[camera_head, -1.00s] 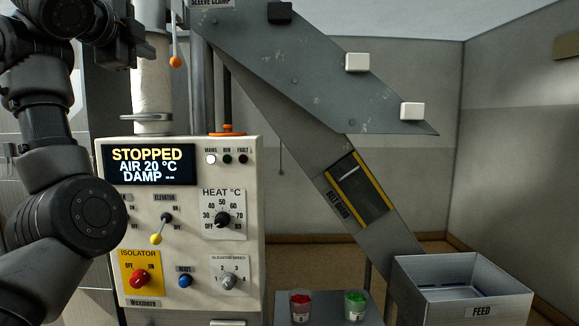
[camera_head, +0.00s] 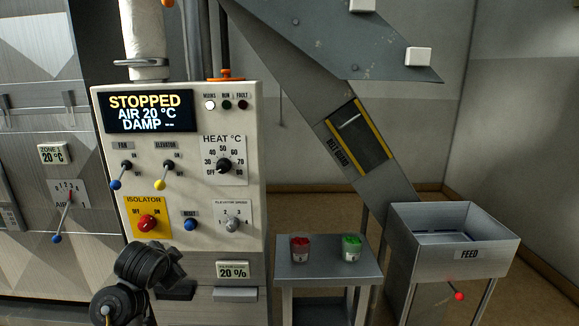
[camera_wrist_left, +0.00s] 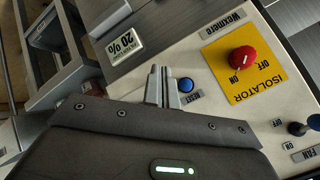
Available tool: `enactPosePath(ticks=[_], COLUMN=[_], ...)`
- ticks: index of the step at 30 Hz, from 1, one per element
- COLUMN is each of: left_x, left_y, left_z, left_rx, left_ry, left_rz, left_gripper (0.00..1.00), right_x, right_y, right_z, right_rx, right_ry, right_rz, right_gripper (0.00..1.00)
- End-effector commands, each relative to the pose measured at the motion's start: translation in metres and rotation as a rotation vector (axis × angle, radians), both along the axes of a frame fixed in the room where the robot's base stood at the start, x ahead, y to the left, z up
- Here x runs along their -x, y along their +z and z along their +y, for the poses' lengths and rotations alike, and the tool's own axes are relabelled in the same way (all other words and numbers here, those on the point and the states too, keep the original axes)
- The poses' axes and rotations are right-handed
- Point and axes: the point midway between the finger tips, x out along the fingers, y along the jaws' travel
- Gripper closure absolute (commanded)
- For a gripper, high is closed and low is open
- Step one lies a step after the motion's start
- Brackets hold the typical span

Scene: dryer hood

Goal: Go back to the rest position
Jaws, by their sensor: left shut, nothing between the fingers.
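My left arm (camera_head: 145,268) shows low in the head view, in front of the lower part of the cream control panel (camera_head: 190,100). My left gripper (camera_wrist_left: 161,84) is shut and empty in the left wrist view. Its fingertips appear beside the blue reset button (camera_wrist_left: 186,85); I cannot tell whether they touch the panel. My right gripper is not in view.
The panel display (camera_head: 150,110) reads STOPPED, AIR 20 °C, DAMP. The red isolator knob (camera_head: 147,223) is close above my arm. The feed bin (camera_head: 455,257) stands right.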

Motion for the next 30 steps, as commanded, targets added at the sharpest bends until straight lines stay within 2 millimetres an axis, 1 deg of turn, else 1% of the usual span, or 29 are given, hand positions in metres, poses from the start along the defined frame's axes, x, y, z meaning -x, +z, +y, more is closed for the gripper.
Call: enactPosePath(ticks=[1, 2, 3, 5, 6, 8, 9, 10, 12, 15, 18, 22, 27, 29, 30], left_x=[0.026, 0.042, 0.063, 0.099, 0.124, 0.163, 0.188, 0.205, 0.24, 0.281, 0.315, 0.354, 0.398, 0.413, 0.407], left_y=[-0.038, -0.057, -0.082, -0.115, -0.135, -0.162, -0.176, -0.184, -0.199, -0.213, -0.221, -0.227, -0.23, -0.23, -0.241], left_z=[-0.003, -0.005, -0.008, -0.013, -0.017, -0.023, -0.026, -0.029, -0.034, -0.04, -0.045, -0.05, -0.056, -0.058, -0.058], left_rx=[0.025, 0.044, 0.07, 0.11, 0.137, 0.177, 0.202, 0.221, 0.258, 0.301, 0.335, 0.374, 0.42, 0.434, 0.432], left_ry=[0.026, 0.043, 0.066, 0.103, 0.128, 0.164, 0.188, 0.207, 0.242, 0.283, 0.32, 0.362, 0.415, 0.434, 0.435], left_rz=[0.044, 0.066, 0.095, 0.139, 0.168, 0.211, 0.24, 0.257, 0.295, 0.34, 0.379, 0.424, 0.477, 0.495, 0.496], left_gripper=[1.0, 1.0, 1.0, 1.0, 1.0, 1.0, 1.0, 1.0, 1.0, 1.0, 1.0, 1.0, 1.0, 1.0, 1.0], right_x=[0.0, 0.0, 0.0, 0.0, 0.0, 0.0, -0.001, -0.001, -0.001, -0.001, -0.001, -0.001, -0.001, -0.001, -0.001], right_y=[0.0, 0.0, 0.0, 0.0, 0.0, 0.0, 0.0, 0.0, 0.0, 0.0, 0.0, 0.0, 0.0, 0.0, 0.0], right_z=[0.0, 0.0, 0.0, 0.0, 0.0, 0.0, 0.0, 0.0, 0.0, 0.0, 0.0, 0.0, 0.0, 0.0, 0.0], right_rx=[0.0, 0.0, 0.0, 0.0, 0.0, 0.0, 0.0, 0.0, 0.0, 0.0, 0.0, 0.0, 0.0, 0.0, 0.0], right_ry=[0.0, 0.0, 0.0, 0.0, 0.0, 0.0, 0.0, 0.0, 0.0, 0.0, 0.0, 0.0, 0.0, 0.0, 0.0], right_rz=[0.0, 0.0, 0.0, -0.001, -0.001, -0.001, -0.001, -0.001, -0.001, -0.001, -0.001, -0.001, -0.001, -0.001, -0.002], right_gripper=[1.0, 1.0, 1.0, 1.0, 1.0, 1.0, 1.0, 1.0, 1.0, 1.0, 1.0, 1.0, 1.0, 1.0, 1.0])
